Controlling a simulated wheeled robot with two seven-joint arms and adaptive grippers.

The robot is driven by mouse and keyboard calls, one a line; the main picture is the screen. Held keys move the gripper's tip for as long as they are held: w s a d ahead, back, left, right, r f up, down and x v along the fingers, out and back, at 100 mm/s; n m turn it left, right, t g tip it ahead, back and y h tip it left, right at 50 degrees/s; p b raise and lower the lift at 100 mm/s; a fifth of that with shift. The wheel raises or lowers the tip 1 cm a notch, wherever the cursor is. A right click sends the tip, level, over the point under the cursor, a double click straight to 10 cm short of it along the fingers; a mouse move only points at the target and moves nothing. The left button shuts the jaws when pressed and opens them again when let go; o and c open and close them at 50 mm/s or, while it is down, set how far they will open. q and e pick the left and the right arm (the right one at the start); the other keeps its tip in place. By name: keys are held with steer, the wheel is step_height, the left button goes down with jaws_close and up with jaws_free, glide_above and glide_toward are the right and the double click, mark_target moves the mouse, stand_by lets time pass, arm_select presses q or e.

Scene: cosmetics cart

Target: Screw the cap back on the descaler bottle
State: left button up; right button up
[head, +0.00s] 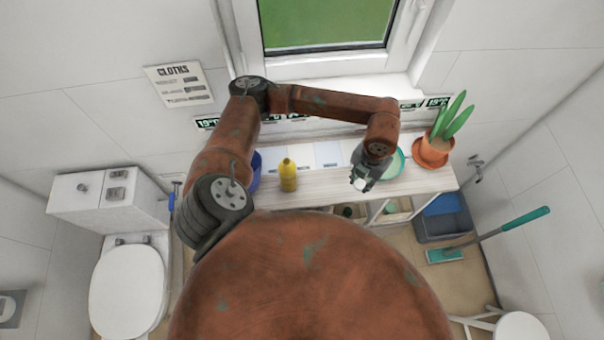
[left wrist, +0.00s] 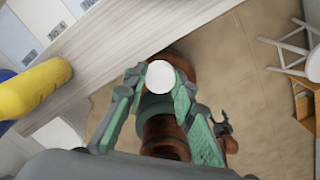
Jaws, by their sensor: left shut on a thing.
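A yellow bottle (head: 288,178), likely the descaler, stands upright on the pale wooden counter left of my left gripper. It also shows at the left edge of the left wrist view (left wrist: 35,88). My left gripper (head: 362,183) is shut on a small round white cap, whose pale face (left wrist: 160,76) shows between the fingertips in the left wrist view (left wrist: 158,85). The gripper holds the cap to the right of the bottle, near the counter's front edge and apart from the bottle.
The counter (head: 325,183) has free room between bottle and gripper. A pale green dish (head: 398,162) sits behind the gripper, and a potted plant (head: 433,152) stands at the right end. A blue container (head: 257,166) is left of the bottle. A window is behind.

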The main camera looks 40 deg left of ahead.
arm_select(q)
steer(key=m, duration=0.3)
steer(key=w+a+m, duration=0.1)
steer(key=shift+r+m+b, duration=0.15)
steer(key=shift+m+b, duration=0.15)
steer(key=shift+b, duration=0.1)
steer(key=w+a+r+m+b, duration=0.2)
steer(key=m+b, duration=0.1)
steer(key=m, duration=1.3)
steer(key=w+a+r+m+b, duration=0.2)
steer(key=a+m+b, duration=0.1)
steer(key=m, duration=1.2)
steer(key=shift+w+r+m, duration=0.4)
arm_select(e)
step_height(320, 180, down, 7)
steer(key=shift+s, duration=0.4)
steer(key=shift+c, duration=0.5)
